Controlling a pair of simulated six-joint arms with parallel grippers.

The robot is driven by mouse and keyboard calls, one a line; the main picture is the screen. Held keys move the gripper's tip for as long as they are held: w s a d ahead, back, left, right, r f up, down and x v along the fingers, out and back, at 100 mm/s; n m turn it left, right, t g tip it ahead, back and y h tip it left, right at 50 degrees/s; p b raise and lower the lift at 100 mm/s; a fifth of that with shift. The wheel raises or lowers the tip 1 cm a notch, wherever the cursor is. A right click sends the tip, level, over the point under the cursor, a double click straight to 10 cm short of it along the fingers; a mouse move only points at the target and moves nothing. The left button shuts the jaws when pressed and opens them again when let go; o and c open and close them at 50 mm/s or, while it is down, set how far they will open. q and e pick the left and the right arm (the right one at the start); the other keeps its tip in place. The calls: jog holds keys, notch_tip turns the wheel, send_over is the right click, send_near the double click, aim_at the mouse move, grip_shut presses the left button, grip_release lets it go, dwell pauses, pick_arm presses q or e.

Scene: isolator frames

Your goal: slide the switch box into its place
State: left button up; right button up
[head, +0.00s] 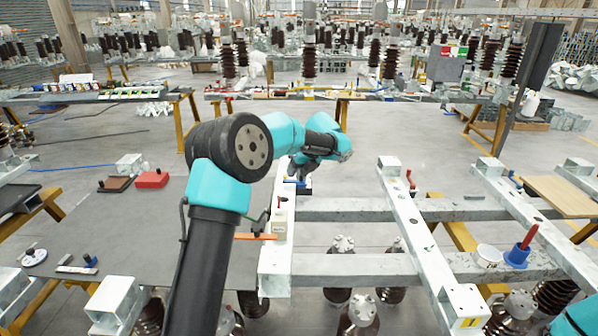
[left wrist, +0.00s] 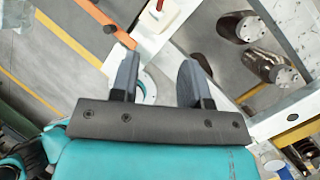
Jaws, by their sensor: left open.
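A small cream box (head: 279,223), which looks like the switch box, stands on the near part of the left pale metal beam (head: 275,262). It shows partly at the top of the left wrist view (left wrist: 157,18), with a red spot on it. My left gripper (head: 294,172) is beyond the box, low over the far end of that beam. Its two dark fingers (left wrist: 158,68) are apart with nothing gripped. A white ring-shaped piece (left wrist: 147,88) shows between and beneath the fingers; I cannot tell its height. My right gripper is out of view.
An orange strip (head: 255,236) sits left of the box. A grey table (head: 120,225) with a red box (head: 151,179) is at left. Cross beams (head: 350,265) run right to another pale beam (head: 425,240). A blue holder with a red handle (head: 517,256) and a white cup (head: 487,256) stand at right.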

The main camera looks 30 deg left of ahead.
aim_at(279, 201)
pick_arm(q)
jog(key=x, duration=1.7)
jog(key=shift+f, duration=0.25)
grip_shut()
